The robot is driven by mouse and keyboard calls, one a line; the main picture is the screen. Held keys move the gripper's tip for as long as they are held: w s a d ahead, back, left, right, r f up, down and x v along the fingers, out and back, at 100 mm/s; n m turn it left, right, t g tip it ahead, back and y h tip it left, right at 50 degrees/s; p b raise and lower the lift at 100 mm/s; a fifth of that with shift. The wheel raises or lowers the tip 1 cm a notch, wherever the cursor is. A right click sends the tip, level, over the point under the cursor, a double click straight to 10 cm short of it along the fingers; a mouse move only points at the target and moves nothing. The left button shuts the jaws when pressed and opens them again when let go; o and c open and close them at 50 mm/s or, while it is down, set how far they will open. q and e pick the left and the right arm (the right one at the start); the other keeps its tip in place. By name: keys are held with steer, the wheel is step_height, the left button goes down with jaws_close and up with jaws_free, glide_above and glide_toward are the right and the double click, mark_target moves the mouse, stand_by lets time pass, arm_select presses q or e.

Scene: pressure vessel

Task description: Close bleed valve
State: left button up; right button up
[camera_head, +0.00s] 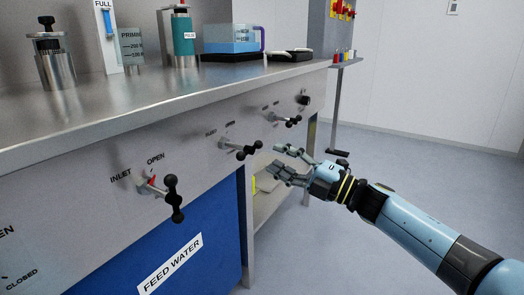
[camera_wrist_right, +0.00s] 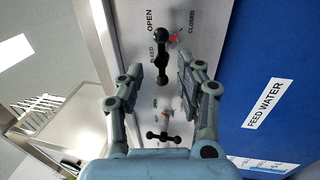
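The bleed valve has a black bar handle with round ends (camera_wrist_right: 161,60), beside the printed words BLEED, OPEN and CLOSED in the right wrist view. A red pointer shows by its stem, on the side of the CLOSED label. My right gripper (camera_head: 285,164) is open and empty, just right of that handle. In the wrist view the handle lies between and beyond the spread fingers (camera_wrist_right: 160,78), with no clear contact. My left gripper is out of view.
The inlet valve (camera_head: 171,192) projects at left, and another black-handled valve (camera_head: 287,120) at right. The steel counter (camera_head: 120,118) overhangs the panel. A blue FEED WATER tank (camera_head: 210,225) stands below. The floor at right is clear.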

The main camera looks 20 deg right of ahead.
steer(key=v, duration=0.4)
steer(key=shift+s+d, duration=0.1)
steer(key=shift+d, duration=0.05)
steer(key=s+d+f+m+g+h, duration=0.3)
steer(key=s+f+m+h, duration=0.55)
steer(key=s+f, duration=0.85)
steer(key=s+d+f+m+g+h, duration=0.2)
steer(key=s+f+m+g+h, duration=0.3)
steer(key=s+f+m, duration=0.95)
steer(key=s+a+f+m+g, duration=0.1)
steer(key=s+f+g, duration=0.35)
steer(key=s, duration=0.35)
steer(key=s+f+m+g, duration=0.1)
steer(key=s+f+g, duration=0.2)
steer(key=s+f, duration=0.45)
arm_select(q)
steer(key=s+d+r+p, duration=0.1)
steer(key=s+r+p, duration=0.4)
steer(key=p, duration=0.8)
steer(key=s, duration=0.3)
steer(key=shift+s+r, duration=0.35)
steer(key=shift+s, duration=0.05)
arm_select(e)
steer(key=s+a+r, duration=0.1)
steer(key=s+r, duration=0.5)
steer(key=s, duration=0.4)
steer(key=shift+s+r, duration=0.15)
steer(key=shift+r, duration=0.2)
